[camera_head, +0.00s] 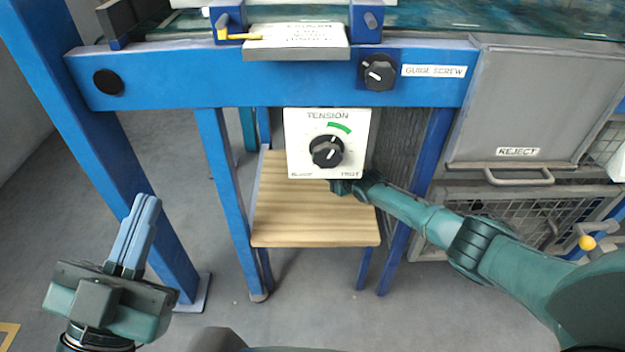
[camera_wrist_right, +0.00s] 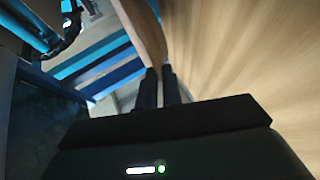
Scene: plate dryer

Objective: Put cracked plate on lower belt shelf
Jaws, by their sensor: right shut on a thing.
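The lower belt shelf is a slatted wooden board (camera_head: 315,228) below the blue frame in the head view; its wood grain fills the right of the right wrist view. My right gripper (camera_wrist_right: 160,72) is shut on the edge of a thin, curved, tan-looking plate (camera_wrist_right: 141,28), seen nearly edge-on beside the wood. No crack can be made out. In the head view my right arm reaches in from the right to just under the tension panel (camera_head: 298,160), which hides the plate. My left gripper (camera_head: 146,202) is at the lower left, empty, its fingers together, pointing up.
The blue crossbeam (camera_head: 225,82) and the tension panel with its black dial (camera_head: 326,151) overhang the shelf. Blue legs (camera_head: 225,190) stand at its sides. A reject bin (camera_head: 530,100) and mesh cage (camera_head: 500,215) stand at right. The floor (camera_head: 215,270) at left is clear.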

